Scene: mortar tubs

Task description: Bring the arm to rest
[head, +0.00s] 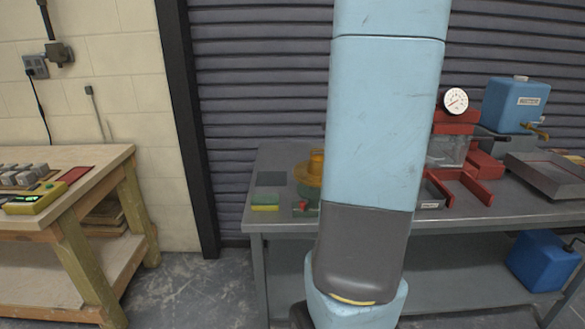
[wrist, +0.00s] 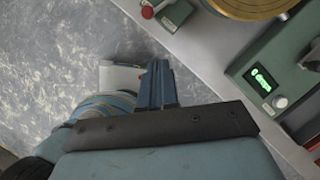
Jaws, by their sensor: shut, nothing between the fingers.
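My arm, a light blue link with a dark grey section, stands upright across the middle of the head view and hides part of the grey bench (head: 360,222). My gripper is not visible in the head view. In the wrist view my gripper (wrist: 158,82) is shut and empty, its dark blue fingers side by side. They are over the grey concrete floor, left of the bench edge. A small pale object beside the fingers is too unclear to name.
The wrist view shows a green control box (wrist: 275,80) and a brass disc (wrist: 250,6). In the head view, a sponge (head: 265,201), red gauge apparatus (head: 449,130), blue tank (head: 515,103) and metal tray (head: 548,173) stand on the bench. A wooden workbench (head: 100,178) is left; floor lies between.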

